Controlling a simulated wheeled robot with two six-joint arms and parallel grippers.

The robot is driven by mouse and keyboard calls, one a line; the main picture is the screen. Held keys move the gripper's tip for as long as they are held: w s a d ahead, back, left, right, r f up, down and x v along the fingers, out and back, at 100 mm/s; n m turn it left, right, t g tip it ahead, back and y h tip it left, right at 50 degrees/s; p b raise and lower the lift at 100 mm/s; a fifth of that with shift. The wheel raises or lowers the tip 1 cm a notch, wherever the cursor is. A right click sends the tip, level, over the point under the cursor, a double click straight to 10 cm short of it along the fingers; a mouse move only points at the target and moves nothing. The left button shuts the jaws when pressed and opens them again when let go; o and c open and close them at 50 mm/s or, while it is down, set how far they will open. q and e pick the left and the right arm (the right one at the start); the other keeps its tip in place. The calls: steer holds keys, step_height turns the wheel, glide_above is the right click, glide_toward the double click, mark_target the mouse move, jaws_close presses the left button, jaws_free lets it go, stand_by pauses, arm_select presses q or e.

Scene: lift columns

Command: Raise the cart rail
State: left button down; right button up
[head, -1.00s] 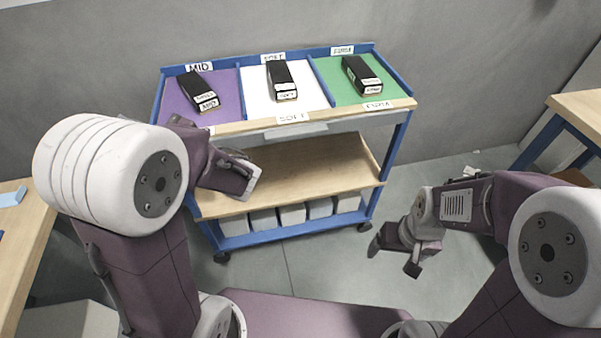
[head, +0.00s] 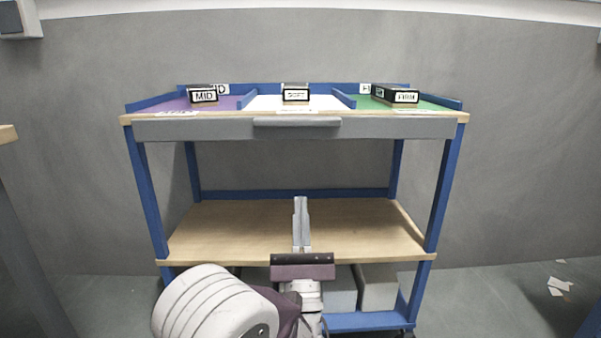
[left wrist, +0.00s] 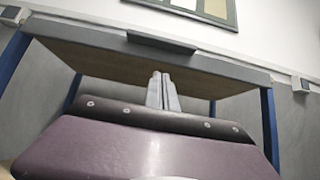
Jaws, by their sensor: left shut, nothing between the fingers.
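The blue-framed cart (head: 440,195) stands straight ahead. A grey rail (head: 297,122) sticks out from the middle of the grey front edge of its top. The rail also shows in the left wrist view (left wrist: 161,43), seen from below. My left gripper (head: 300,200) is shut and empty, fingers pointing up. In the head view it appears in front of the lower wooden shelf, below the rail and apart from it. In the left wrist view the shut fingers (left wrist: 161,76) point up towards the underside of the cart top. My right gripper is out of view.
Black blocks labelled MID (head: 204,96), SOFT (head: 296,95) and FIRM (head: 396,95) lie on the purple, white and green sections. Grey bins (head: 378,288) stand under the lower shelf (head: 370,232). The space between shelf and top looks clear.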

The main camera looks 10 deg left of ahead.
mark_target(298, 126)
arm_select(q)
steer(key=x, duration=0.4)
steer(key=s+r+x, duration=0.1)
steer(key=x, duration=0.3)
steer(key=s+r+b+x, duration=0.1)
steer(key=x, duration=0.4)
steer(key=shift+d+r, duration=0.1)
steer(key=shift+d, duration=0.15)
